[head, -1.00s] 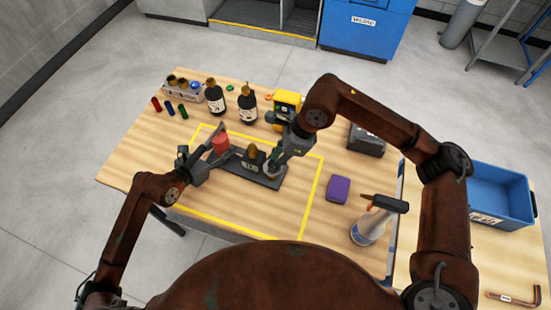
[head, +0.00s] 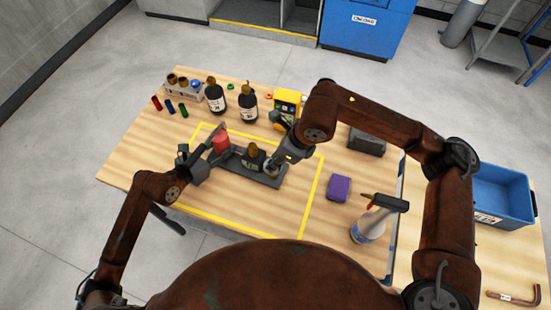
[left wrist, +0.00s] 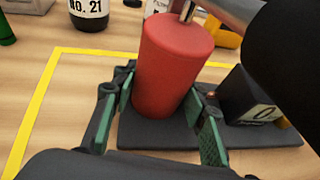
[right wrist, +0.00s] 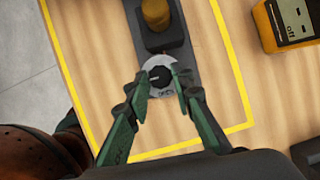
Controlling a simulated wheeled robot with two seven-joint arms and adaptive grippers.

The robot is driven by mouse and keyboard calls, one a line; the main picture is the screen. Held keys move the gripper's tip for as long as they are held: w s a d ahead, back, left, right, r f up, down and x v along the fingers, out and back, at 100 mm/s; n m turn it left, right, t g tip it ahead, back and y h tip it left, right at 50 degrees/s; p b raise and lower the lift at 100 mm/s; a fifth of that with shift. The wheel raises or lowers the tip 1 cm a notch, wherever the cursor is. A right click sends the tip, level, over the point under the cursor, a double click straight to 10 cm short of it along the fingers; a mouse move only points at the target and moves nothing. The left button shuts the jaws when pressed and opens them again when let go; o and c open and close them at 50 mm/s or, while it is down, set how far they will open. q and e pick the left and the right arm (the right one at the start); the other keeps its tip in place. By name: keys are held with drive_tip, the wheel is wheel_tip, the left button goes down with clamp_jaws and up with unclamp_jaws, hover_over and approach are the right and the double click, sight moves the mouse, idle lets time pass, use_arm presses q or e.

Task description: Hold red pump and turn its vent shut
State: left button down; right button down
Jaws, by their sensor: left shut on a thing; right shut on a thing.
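The red pump (head: 221,142) stands upright at the left end of a dark grey base plate (head: 268,180) inside the yellow outline. My left gripper (head: 208,150) is shut on the red pump; in the left wrist view its green fingers lie on both sides of the red cylinder (left wrist: 172,65). At the plate's right end is the vent, a black knob (right wrist: 158,75) on a pale dial with lettering that reads OPEN. My right gripper (right wrist: 163,82) is shut on the knob, a fingertip at each side. A dark block with a brass top (head: 255,157) stands between pump and vent.
Behind the outline stand two dark bottles (head: 215,97), a yellow meter (head: 287,107) and a grey holder (head: 183,88). The table front inside the outline is clear.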

drive_tip(key=c, duration=1.7)
unclamp_jaws()
drive_tip(key=v, duration=1.2)
use_arm(q)
drive_tip(key=c, duration=1.1)
unclamp_jaws()
